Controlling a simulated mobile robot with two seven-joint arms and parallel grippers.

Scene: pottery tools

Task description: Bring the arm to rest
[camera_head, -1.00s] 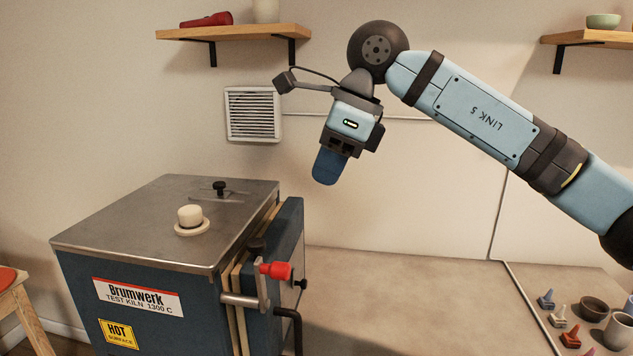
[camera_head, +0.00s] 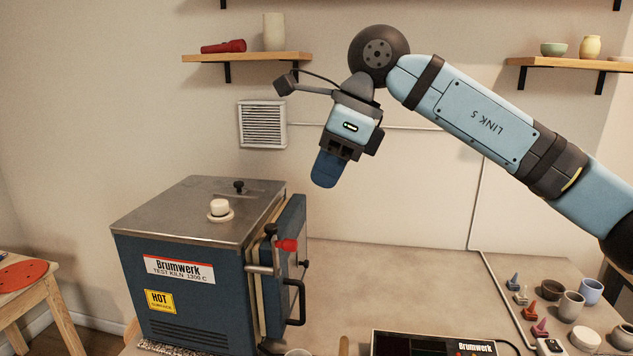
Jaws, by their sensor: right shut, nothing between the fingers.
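My right arm comes in from the right edge, and its gripper (camera_head: 324,170) hangs in the air above the table and to the right of the kiln. The blue fingers are together, with nothing between them, and point down. The gripper is clear of the kiln and the wall. My left gripper is not in view.
A blue kiln (camera_head: 195,262) with a steel top stands on the table (camera_head: 385,290); its door, with a red-knobbed latch (camera_head: 287,245), looks almost closed. Several small cups and tools, including a blue cup (camera_head: 590,292), stand at right. A wooden stool (camera_head: 48,300) is at left.

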